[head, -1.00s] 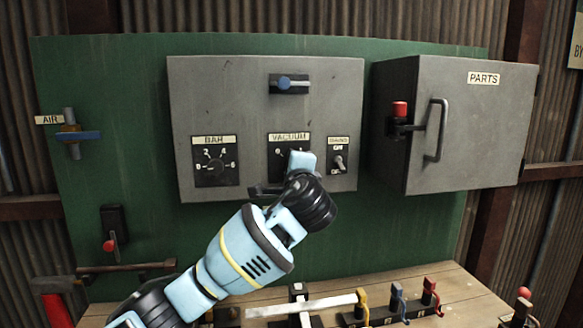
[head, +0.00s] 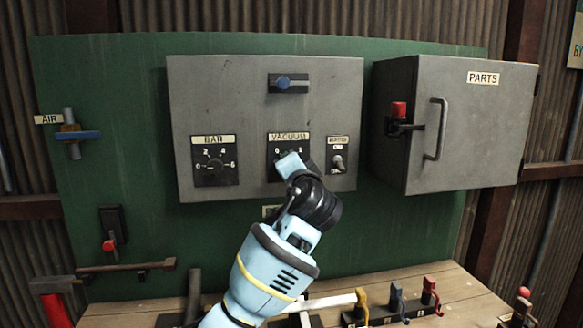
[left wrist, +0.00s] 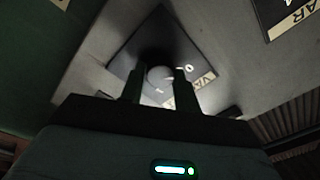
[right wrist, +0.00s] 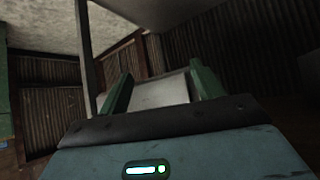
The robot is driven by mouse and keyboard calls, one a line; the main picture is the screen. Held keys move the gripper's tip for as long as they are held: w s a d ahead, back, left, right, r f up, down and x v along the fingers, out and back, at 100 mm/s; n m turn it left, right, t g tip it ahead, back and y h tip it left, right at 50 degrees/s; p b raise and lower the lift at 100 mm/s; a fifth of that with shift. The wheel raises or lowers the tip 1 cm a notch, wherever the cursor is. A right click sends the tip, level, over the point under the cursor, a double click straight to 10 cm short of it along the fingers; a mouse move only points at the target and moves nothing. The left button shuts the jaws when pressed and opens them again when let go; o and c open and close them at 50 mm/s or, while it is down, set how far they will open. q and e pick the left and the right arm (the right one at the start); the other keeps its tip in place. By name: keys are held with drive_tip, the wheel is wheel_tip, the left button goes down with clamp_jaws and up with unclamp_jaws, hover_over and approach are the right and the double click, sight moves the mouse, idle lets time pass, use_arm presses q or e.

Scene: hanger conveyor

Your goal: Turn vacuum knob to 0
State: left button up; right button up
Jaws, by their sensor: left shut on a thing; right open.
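The vacuum dial plate (head: 289,143), labelled VACUUM with 0 and 1 showing, is on the grey control box. My left gripper (head: 284,168) is in front of it and hides the knob in the head view. In the left wrist view the round vacuum knob (left wrist: 160,77) sits between the two fingers of the left gripper (left wrist: 159,86), which is shut on it. The 0 mark shows near the right finger. The knob's pointer direction is hard to make out. My right gripper (right wrist: 158,90) is open and empty in its wrist view and is not in the head view.
The BAR dial (head: 214,160) is left of the vacuum dial, and a small toggle switch (head: 338,158) is close on its right. A blue-handled knob (head: 289,83) is above. The PARTS cabinet (head: 460,120) stands out at the right. Levers (head: 397,300) line the bench below.

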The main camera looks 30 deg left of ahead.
idle(0.4)
use_arm(q)
drive_tip(key=o, duration=1)
drive_tip(key=shift+d, duration=0.1)
drive_tip(key=v, duration=0.7)
drive_tip(key=shift+s+d+f, duration=0.1)
drive_tip(key=shift+s+d, duration=0.1)
drive_tip(key=shift+s, duration=0.1)
